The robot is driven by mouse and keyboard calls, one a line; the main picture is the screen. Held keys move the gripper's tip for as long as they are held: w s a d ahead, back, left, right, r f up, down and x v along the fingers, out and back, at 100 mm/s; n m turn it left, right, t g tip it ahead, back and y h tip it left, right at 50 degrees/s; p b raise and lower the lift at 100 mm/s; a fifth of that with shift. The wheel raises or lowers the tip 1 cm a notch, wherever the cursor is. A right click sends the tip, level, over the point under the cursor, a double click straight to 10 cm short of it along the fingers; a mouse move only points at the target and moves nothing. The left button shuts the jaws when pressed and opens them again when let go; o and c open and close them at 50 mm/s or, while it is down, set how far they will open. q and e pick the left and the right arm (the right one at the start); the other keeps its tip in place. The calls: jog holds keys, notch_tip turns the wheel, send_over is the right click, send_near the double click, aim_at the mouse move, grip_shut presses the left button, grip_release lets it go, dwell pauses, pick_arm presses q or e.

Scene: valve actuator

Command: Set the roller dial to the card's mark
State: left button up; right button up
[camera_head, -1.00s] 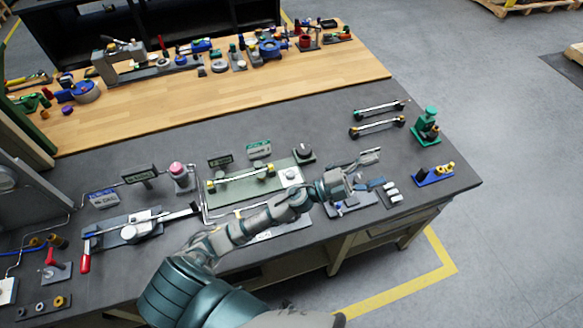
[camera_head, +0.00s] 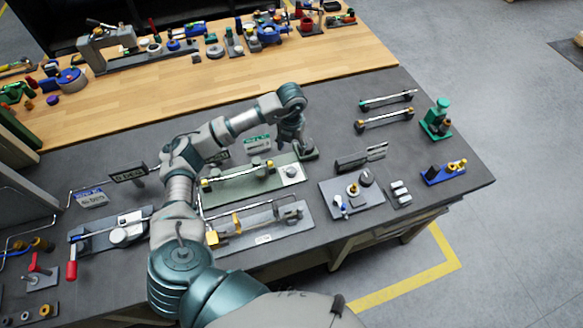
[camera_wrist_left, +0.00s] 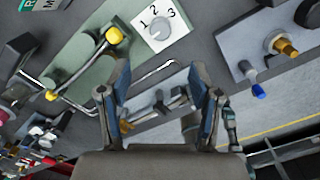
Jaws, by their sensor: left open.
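My left gripper (camera_head: 298,146) hangs fingers down at the far right end of the green plate (camera_head: 235,187), partly covering a small dark fixture (camera_head: 309,153). In the left wrist view its two fingers (camera_wrist_left: 160,90) are apart with nothing held between them. A white square with 1, 2, 3 around a round knob (camera_wrist_left: 160,33) lies ahead of the fingers; it also shows in the head view (camera_head: 291,173). I cannot tell for sure which fixture is the roller dial. Small cards (camera_head: 257,143) stand behind the green plate; their marks are unreadable. My right gripper is out of view.
A grey plate with a rod (camera_head: 262,228) lies in front of the green plate. A base with knobs (camera_head: 350,197) is to its right. Handles (camera_head: 385,120) and a green fixture (camera_head: 436,120) stand further right. The wooden strip's near part (camera_head: 190,105) is clear.

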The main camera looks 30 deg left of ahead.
aim_at(291, 169)
pick_arm(q)
notch_tip(291, 169, down, 14)
jog(key=shift+r+p, duration=0.25)
jog(key=shift+p, duration=0.35)
jog(key=c, duration=1.1)
